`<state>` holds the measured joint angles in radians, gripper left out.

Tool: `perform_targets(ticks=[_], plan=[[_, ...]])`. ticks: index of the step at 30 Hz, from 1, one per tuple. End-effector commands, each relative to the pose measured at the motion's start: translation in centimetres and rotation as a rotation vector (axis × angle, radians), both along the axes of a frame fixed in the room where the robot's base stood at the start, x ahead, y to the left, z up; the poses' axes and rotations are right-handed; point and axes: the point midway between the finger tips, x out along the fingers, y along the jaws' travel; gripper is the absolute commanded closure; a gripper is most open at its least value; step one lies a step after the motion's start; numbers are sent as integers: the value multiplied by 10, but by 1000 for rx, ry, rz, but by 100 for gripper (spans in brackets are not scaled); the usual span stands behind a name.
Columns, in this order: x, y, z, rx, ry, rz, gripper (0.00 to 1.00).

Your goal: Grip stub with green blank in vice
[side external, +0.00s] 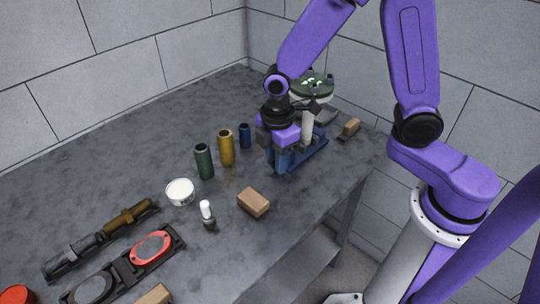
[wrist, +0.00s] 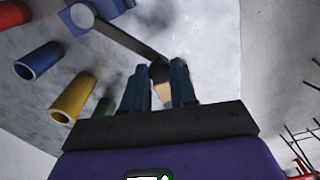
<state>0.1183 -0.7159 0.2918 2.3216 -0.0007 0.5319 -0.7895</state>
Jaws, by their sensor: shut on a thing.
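The blue vice (side external: 305,153) stands near the table's right edge, partly behind my gripper; a corner of its blue body shows at the top of the wrist view (wrist: 112,6). A pale upright cylinder (side external: 307,122) stands at the vice. A round dark-green top (side external: 312,82) shows behind and above it; I cannot tell whether they are joined. A flat bar (wrist: 130,40) runs from the vice towards my gripper (wrist: 157,94) and ends in a dark knob (wrist: 158,70) between the blue fingertips. My gripper is shut on this bar end, low beside the vice.
Blue (side external: 245,136), yellow (side external: 227,147) and green (side external: 204,161) tubes stand left of my gripper. A wooden block (side external: 253,202) lies in front, another (side external: 349,129) right of the vice. A white round tub (side external: 180,191) and small bottle (side external: 207,214) stand further left.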

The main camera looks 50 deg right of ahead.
Motion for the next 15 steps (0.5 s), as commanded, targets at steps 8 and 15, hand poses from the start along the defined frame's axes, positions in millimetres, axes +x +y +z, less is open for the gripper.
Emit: perform_targets(ticks=[8, 15], plan=[[-2, -2, 1, 8, -9, 56, 100], [-2, -1, 1, 8, -11, 61, 100]])
